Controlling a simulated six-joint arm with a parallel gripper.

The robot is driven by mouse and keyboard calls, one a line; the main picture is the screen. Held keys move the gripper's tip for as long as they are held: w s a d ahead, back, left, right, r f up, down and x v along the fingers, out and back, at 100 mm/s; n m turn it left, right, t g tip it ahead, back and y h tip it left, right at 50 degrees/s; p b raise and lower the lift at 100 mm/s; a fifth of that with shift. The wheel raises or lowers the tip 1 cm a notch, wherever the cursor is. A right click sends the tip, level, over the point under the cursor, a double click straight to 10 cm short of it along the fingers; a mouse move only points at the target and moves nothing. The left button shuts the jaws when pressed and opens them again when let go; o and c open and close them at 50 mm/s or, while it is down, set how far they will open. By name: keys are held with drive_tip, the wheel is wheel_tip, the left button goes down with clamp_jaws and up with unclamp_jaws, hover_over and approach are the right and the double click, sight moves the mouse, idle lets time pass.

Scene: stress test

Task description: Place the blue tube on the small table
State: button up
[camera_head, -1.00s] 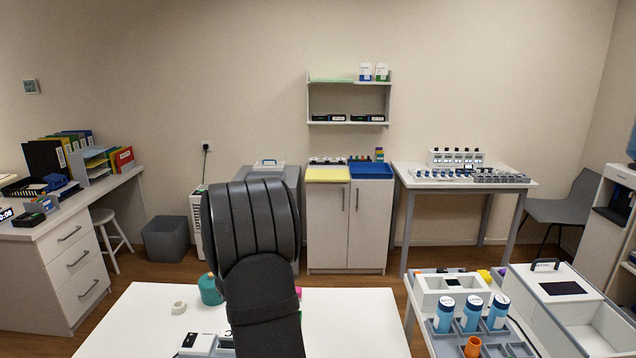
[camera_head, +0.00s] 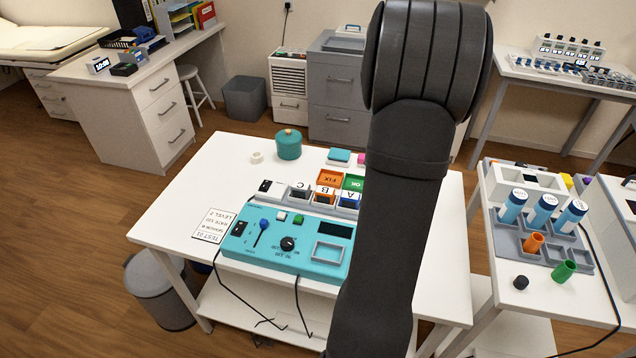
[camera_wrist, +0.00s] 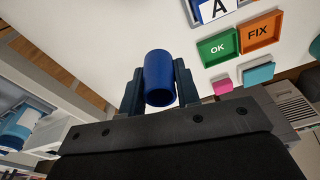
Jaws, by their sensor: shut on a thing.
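The blue tube (camera_wrist: 158,72) is between the dark fingers of my gripper (camera_wrist: 159,90) in the wrist view, its round end toward the camera. My gripper is shut on it, above or near a white surface; the gap cannot be told. In the head view my arm hides the gripper and tube. A white table (camera_head: 190,205) stands in the middle, and a narrower white table (camera_head: 497,297) with a tube rack stands at the right. I cannot tell which one is the small table.
A teal test console (camera_head: 262,247) with cables, lettered trays and a teal pot (camera_head: 288,144) occupy the middle table. The middle table's left side is mostly clear.

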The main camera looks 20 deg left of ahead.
drive_tip(key=s+a+f+n, duration=0.1)
drive_tip(key=s+f+n, duration=0.1)
drive_tip(key=s, duration=0.6)
hover_over(333, 214)
drive_tip(key=s, duration=0.2)
drive_tip(key=f, duration=0.6)
drive_tip(key=shift+w+d+f, duration=0.1)
drive_tip(key=shift+d+f, duration=0.2)
drive_tip(key=shift+f, duration=2.05)
drive_tip(key=shift+f, duration=0.15)
drive_tip(key=o, duration=0.9)
drive_tip(key=shift+o, duration=0.2)
drive_tip(key=shift+o, duration=0.4)
wheel_tip(333, 214, up, 12)
drive_tip(key=s, duration=0.1)
drive_tip(key=shift+s, duration=0.2)
